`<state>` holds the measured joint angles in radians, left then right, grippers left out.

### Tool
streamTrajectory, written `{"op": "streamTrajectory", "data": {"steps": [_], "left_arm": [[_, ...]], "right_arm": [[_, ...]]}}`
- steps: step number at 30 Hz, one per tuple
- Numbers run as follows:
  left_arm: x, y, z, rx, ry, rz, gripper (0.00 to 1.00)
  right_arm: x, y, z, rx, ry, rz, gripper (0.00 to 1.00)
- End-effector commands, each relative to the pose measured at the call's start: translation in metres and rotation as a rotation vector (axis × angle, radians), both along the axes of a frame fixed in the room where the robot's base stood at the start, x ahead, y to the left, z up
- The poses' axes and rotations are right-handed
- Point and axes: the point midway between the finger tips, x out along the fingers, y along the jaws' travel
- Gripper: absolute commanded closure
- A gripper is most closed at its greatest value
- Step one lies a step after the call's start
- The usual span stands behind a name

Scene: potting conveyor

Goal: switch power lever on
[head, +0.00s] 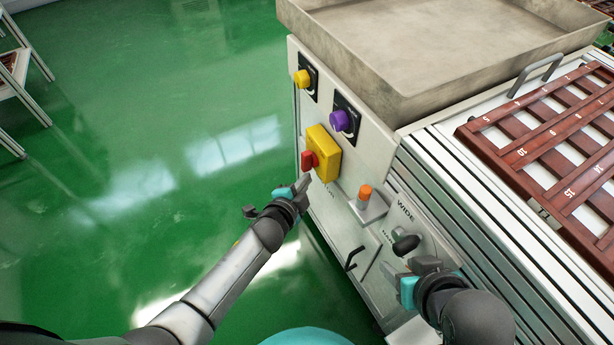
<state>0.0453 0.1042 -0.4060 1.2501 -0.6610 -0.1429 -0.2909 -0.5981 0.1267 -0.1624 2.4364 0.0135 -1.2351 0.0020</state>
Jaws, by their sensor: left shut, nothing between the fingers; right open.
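The power lever (308,160) is a red handle on a yellow switch box (325,150) on the white control panel. My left gripper (303,181) is shut and empty, with its fingertips just below the red lever. I cannot tell whether the tips touch it. My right gripper (392,272) is open at the lower right, near a black knob (405,244) under the word WIDE. I see nothing held between its fingers.
The panel also carries a yellow knob (302,79), a purple knob (340,121) and an orange button (364,192). A black handle (354,259) sits lower down. A metal tray (430,45) and a brown slatted frame (500,140) lie above.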

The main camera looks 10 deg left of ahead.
Motion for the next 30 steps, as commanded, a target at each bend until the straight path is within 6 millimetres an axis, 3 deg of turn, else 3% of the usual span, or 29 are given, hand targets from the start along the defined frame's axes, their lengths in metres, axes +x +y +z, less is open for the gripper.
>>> {"op": "streamTrajectory", "data": {"steps": [12, 23, 30], "left_arm": [[0.002, 0.001, 0.019, -0.001, -0.006, 0.002, 1.0], [0.005, 0.003, 0.022, 0.001, -0.015, 0.004, 1.0], [0.005, 0.004, 0.022, 0.003, -0.015, 0.003, 1.0]], "right_arm": [[0.001, -0.001, 0.017, -0.002, 0.0, 0.0, 0.5], [0.0, -0.002, 0.015, -0.005, 0.007, -0.002, 0.5], [-0.013, -0.015, 0.0, -0.047, 0.118, -0.025, 0.5]]}}
